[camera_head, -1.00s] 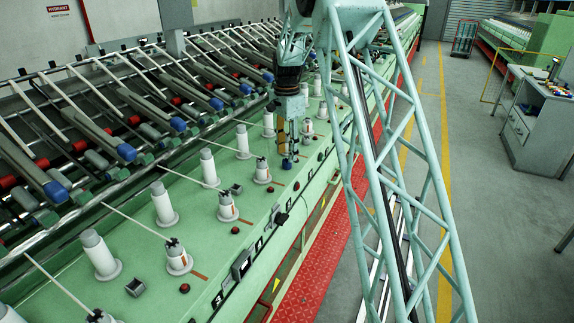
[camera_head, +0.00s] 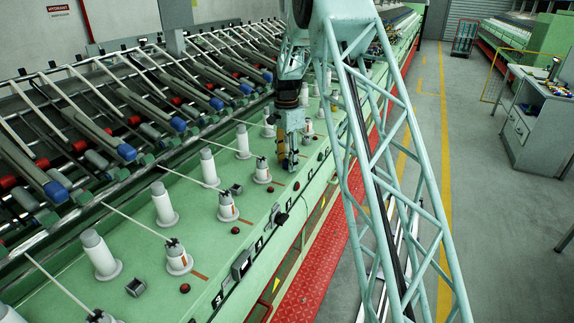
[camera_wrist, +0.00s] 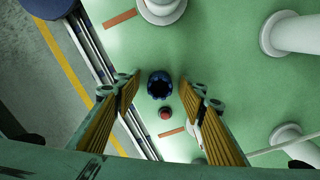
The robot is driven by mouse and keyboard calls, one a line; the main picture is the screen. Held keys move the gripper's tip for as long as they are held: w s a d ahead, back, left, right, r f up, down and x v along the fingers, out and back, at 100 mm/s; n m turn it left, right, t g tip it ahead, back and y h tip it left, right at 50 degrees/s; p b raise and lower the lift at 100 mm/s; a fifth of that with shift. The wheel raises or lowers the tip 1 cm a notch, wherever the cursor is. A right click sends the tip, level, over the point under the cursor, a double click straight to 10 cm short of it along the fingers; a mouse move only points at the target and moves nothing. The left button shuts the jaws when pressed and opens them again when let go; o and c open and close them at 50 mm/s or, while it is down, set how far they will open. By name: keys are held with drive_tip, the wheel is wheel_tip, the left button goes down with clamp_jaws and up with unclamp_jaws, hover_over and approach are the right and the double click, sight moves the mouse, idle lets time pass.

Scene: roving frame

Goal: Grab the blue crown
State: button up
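The blue crown (camera_wrist: 159,84) is a small dark blue ring with a notched rim, standing on the green machine top in the wrist view. My gripper (camera_wrist: 160,92) is open, with one orange-padded finger on each side of the crown in the picture and a visible gap on both sides. In the head view my gripper (camera_head: 289,165) points down low over the machine's front edge. There it hides the crown. The exact height of the fingertips above the green surface is hard to tell.
A red button (camera_wrist: 165,113) sits just beside the crown. White spindles (camera_wrist: 288,34) stand on the green machine top (camera_head: 205,235), with rods and rollers behind. A red floor strip (camera_head: 305,285) runs along the machine. A grey cabinet (camera_head: 535,130) stands across the aisle.

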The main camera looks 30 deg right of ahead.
drive_tip(key=shift+c, duration=0.5)
drive_tip(key=c, duration=0.7)
drive_tip(key=shift+r, duration=0.1)
drive_tip(key=shift+c, duration=0.2)
drive_tip(key=shift+r, duration=1.6)
drive_tip(key=shift+s, duration=0.15)
drive_tip(key=s+a, duration=0.2)
drive_tip(key=s, duration=0.5)
drive_tip(key=s+a+r+b, duration=0.1)
drive_tip(key=s+a, duration=0.1)
drive_tip(key=s, duration=0.6)
drive_tip(key=shift+r, duration=0.3)
drive_tip(key=shift+s, duration=0.1)
